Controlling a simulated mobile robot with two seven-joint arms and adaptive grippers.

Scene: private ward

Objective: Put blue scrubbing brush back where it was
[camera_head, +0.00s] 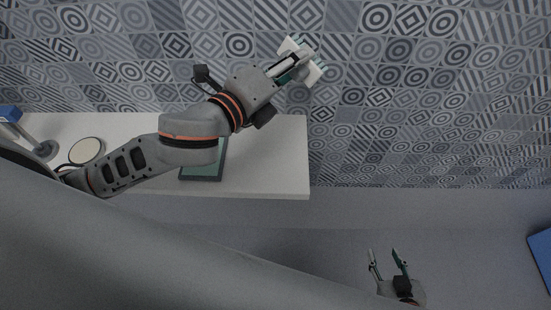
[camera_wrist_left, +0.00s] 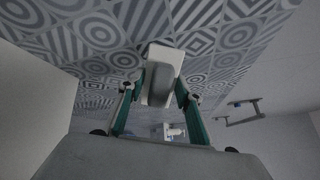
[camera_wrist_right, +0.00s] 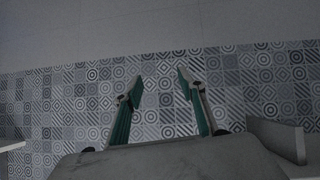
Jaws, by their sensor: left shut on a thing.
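My left gripper (camera_head: 300,62) reaches beyond the right end of a white table (camera_head: 262,165) and is shut on a white and grey block (camera_head: 315,73). In the left wrist view the block (camera_wrist_left: 160,75) sits between the two teal fingers. Its pale face hides most of its shape. I cannot tell surely whether this block is the blue scrubbing brush; no other brush is clear. My right gripper (camera_head: 387,262) is open and empty at the lower right; its spread fingers also show in the right wrist view (camera_wrist_right: 158,85).
A dark green flat thing (camera_head: 203,173) lies on the table under my left arm. A round pale-topped thing (camera_head: 86,150) and a stand with a blue part (camera_head: 10,113) are at the left. A blue surface (camera_head: 543,255) shows at the right edge. The patterned area beyond the table is clear.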

